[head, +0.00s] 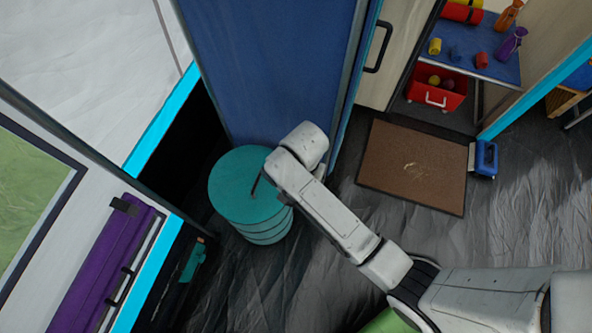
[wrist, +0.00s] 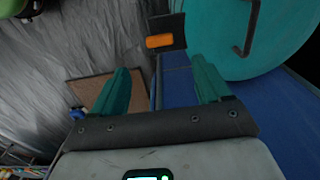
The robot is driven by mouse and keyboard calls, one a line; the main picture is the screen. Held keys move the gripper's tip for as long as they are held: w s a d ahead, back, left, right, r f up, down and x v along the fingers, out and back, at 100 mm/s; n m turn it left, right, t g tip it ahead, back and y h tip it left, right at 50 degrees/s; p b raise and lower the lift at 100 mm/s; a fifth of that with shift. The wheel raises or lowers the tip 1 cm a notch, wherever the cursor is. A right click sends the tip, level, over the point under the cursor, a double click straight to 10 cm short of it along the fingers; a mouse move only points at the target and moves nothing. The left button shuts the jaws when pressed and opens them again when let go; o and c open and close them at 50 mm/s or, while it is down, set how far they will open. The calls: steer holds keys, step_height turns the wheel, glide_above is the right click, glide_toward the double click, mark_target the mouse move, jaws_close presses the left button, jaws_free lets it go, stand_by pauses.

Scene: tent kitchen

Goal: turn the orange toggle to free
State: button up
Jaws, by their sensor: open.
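The orange toggle (wrist: 160,41) is a small orange block on a dark plate (wrist: 172,24) at the top middle of the wrist view. It lies crosswise there. I cannot read any marking on the plate. My gripper (wrist: 158,76) has two teal fingers set wide apart with nothing between them. In the wrist picture the toggle shows just above the gap between the fingertips, apart from both. The plate appears close beside a teal drum (wrist: 215,42). In the head view the arm's end hides my gripper, and I cannot make out the toggle there.
The teal drum (head: 232,181) with a dark handle (wrist: 247,29) stands beside a tall blue panel (head: 270,65). A brown mat (head: 400,160) lies on the floor to the right. A blue shelf (head: 462,56) holds several small items. A purple unit (head: 100,265) is at lower left.

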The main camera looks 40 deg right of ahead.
step_height(320, 180, down, 11)
steer(key=shift+r+b, duration=0.2)
steer(key=shift+b, duration=1.05)
steer(key=c, duration=1.1)
